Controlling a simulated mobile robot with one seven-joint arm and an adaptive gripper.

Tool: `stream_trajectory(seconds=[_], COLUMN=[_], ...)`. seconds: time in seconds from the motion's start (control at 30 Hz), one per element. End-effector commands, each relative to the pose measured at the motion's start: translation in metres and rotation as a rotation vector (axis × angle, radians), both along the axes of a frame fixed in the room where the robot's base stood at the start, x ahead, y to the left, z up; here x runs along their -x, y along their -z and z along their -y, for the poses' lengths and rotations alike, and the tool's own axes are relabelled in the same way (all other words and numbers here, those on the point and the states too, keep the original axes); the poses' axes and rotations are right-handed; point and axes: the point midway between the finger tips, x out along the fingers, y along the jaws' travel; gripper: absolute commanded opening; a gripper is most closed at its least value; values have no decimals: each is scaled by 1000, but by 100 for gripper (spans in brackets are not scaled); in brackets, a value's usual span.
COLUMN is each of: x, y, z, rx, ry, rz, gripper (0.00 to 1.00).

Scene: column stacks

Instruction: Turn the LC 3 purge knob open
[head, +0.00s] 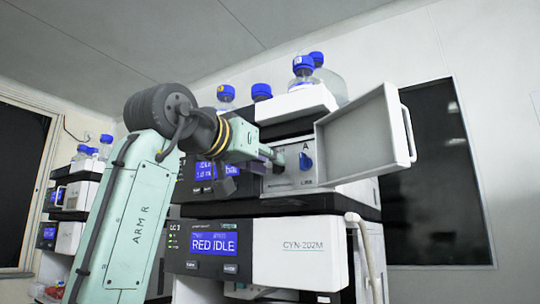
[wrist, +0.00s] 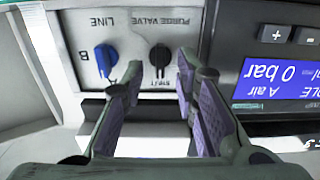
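The purge valve knob (wrist: 159,57) is small and black on a pale panel, with upside-down lettering PURGE VALVE and SHUT beside it. Its bar stands upright in the wrist view, in line with the SHUT mark. My gripper (wrist: 160,76) is open, its two purple-padded fingers spread on either side of the line to the knob, with nothing between them. Whether the tips reach the knob's depth is unclear. In the head view my gripper (head: 276,158) is at the upper unit's opened front, left of a blue knob (head: 305,161); the black knob is not clearly visible there.
The blue line knob (wrist: 105,59) is close to the left finger. A lit display (wrist: 282,83) and buttons are at right. The opened panel door (head: 365,140) stands out to the right. The lower unit (head: 300,254) shows RED IDLE. Blue-capped bottles (head: 303,66) stand on top.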

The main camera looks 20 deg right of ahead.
Motion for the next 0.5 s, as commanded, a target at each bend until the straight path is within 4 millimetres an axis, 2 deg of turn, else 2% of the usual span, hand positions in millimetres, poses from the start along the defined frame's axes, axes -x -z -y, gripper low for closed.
stream_trajectory(seconds=[0.2, 0.47, 0.5], x=[-9, -10, -10], y=[0, 0, 0], z=[12, 12, 12], rx=[-1, -1, -1], ry=[0, -1, -1], rz=[1, 1, 1], gripper=[28, 28, 25])
